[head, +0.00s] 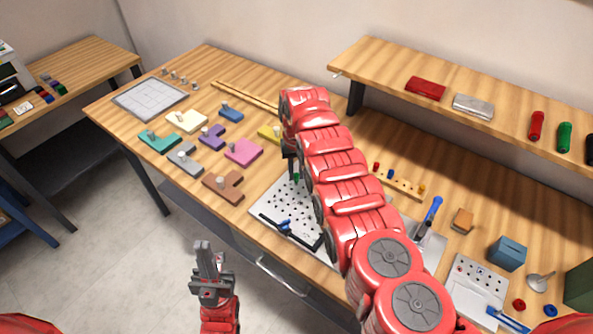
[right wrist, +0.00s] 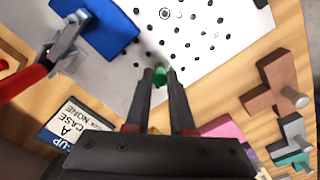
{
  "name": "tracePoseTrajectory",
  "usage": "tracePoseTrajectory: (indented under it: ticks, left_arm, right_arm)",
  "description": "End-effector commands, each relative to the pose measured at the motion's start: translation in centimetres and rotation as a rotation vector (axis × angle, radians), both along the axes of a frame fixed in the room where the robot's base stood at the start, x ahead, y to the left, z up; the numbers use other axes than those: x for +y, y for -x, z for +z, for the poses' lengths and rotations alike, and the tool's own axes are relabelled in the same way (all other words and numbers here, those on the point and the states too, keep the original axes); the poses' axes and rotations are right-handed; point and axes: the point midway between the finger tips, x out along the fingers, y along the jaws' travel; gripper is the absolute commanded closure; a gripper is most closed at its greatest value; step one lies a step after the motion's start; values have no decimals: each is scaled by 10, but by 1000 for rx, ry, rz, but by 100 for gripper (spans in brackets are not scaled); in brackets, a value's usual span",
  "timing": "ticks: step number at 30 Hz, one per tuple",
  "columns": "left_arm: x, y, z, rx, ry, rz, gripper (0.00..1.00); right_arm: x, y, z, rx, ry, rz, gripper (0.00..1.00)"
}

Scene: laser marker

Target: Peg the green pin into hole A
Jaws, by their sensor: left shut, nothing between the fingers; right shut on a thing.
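The green pin (right wrist: 161,75) is between the fingertips of my right gripper (right wrist: 161,78) in the right wrist view. In the head view this gripper (head: 291,165) is mostly hidden behind my own red arm, and a bit of green shows below it. The light plate with many holes (head: 268,196) lies on the table under it; it also shows in the right wrist view (right wrist: 228,42). The pin appears above the plate's near edge in that view. One hole has a ring around it, but I cannot read which is hole A. My left gripper (head: 203,246) is shut and empty, off the table's front edge.
Coloured knobbed blocks, such as a brown one (head: 224,187) and a pink one (head: 243,152), lie left of the plate. A wooden strip with small pegs (head: 400,185) lies to its right. A blue-handled tool (head: 432,212) stands nearby. A shelf (head: 450,75) overhangs the back right.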

Motion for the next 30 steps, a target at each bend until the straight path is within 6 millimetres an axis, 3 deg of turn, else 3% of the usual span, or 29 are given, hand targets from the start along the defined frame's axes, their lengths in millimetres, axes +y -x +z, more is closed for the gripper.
tracePoseTrajectory:
  ticks: [30]
  left_arm:
    - [0, 0, -11, 0, 0, 0, 100]
  right_arm:
    - [0, 0, -12, 0, 0, 0, 100]
